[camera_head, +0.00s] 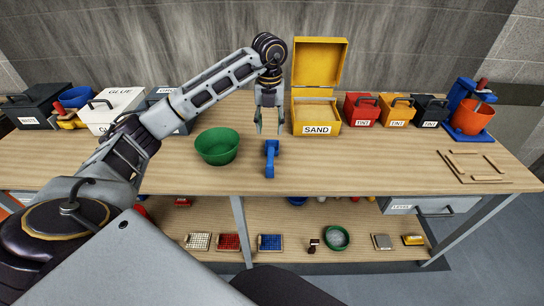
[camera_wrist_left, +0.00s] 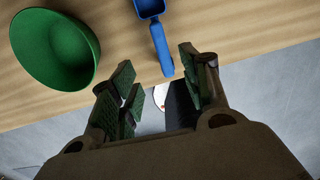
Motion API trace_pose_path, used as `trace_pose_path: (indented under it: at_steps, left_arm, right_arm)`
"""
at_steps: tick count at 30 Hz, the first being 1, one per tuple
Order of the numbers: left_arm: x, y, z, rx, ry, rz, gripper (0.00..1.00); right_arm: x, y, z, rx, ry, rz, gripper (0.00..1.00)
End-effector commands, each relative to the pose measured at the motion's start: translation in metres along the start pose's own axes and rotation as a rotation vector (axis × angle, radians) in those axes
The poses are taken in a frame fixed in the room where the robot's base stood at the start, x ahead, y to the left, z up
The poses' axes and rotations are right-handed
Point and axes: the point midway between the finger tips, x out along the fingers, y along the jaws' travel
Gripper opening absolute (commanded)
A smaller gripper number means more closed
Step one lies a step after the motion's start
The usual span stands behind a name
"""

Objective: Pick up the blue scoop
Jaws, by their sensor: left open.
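The blue scoop (camera_head: 271,160) lies on the wooden workbench top, near its front edge. In the left wrist view the scoop (camera_wrist_left: 161,48) is at the top middle, with its handle pointing down toward the gap between the fingers. My left gripper (camera_head: 268,128) is open and points down, just above the scoop in the head picture. In the wrist view the left gripper (camera_wrist_left: 157,85) shows its green pads apart with nothing between them. My right gripper is not in view.
A green bowl (camera_head: 217,147) stands just left of the scoop. A yellow sand box (camera_head: 316,118) with its lid up stands behind, right of the gripper. Tint boxes (camera_head: 361,110) and an orange bucket (camera_head: 472,117) are farther right.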

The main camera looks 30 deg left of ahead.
Motion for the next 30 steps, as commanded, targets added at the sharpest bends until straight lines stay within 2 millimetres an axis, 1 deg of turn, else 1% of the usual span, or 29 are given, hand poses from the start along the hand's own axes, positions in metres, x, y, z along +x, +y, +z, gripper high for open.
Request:
trace_pose_path:
  at_steps: [3, 7, 11, 20, 27, 30]
  left_arm:
    - [0.0, 0.0, 0.0, 0.001, 0.0, -0.001, 0.46]
    - [0.004, 0.0, 0.0, 0.001, 0.002, -0.001, 0.46]
    - [0.012, -0.001, 0.0, 0.002, 0.002, -0.001, 0.46]
    - [0.048, -0.001, -0.001, 0.002, 0.003, -0.001, 0.46]
    - [0.076, -0.001, -0.001, 0.001, 0.003, -0.001, 0.46]
    - [0.083, -0.001, 0.0, 0.001, 0.001, -0.002, 0.46]
  right_arm:
    - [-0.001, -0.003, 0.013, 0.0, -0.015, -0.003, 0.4]
    - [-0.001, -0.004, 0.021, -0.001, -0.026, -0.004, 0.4]
    - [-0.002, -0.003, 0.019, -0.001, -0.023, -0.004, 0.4]
    - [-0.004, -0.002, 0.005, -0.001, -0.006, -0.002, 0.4]
    - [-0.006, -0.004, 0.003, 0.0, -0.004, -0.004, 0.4]
    - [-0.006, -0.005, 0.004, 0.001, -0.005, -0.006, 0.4]
